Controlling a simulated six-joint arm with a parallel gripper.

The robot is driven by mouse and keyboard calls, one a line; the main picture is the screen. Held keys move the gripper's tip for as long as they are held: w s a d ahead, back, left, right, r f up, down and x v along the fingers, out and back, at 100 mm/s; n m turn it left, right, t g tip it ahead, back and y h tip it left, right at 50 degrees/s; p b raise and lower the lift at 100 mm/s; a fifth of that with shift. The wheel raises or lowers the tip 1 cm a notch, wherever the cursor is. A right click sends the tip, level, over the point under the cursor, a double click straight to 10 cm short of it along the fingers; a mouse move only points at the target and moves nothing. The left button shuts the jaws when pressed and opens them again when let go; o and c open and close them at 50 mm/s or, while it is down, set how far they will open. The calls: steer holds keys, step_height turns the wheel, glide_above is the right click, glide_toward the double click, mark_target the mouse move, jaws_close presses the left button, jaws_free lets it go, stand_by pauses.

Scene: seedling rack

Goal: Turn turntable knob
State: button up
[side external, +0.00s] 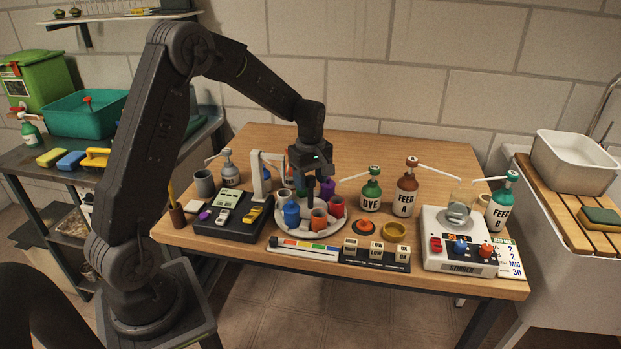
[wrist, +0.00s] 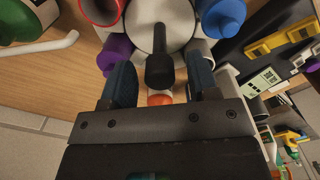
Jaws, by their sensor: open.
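The turntable (side external: 287,226) is a round white plate on the wooden table, with blue, orange-red and purple cups and bottles around its rim. Its knob (wrist: 160,62), a dark upright handle, stands at the centre of the white disc (wrist: 181,22) in the wrist view. My gripper (side external: 311,178) points down over the turntable. In the wrist view my gripper (wrist: 160,82) is open, with one blue-grey finger on each side of the knob's line and clear gaps between. In the side view the gripper and cups hide most of the knob; I cannot tell how deep the fingers reach.
A green DYE bottle (side external: 370,192) and brown FEED A bottle (side external: 406,192) stand right of the turntable. The black scale-like device (side external: 232,219) is on the left, and a white stirrer (side external: 460,248) on the right. A labelled strip (side external: 305,249) lies in front.

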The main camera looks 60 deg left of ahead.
steer(key=c, duration=0.9)
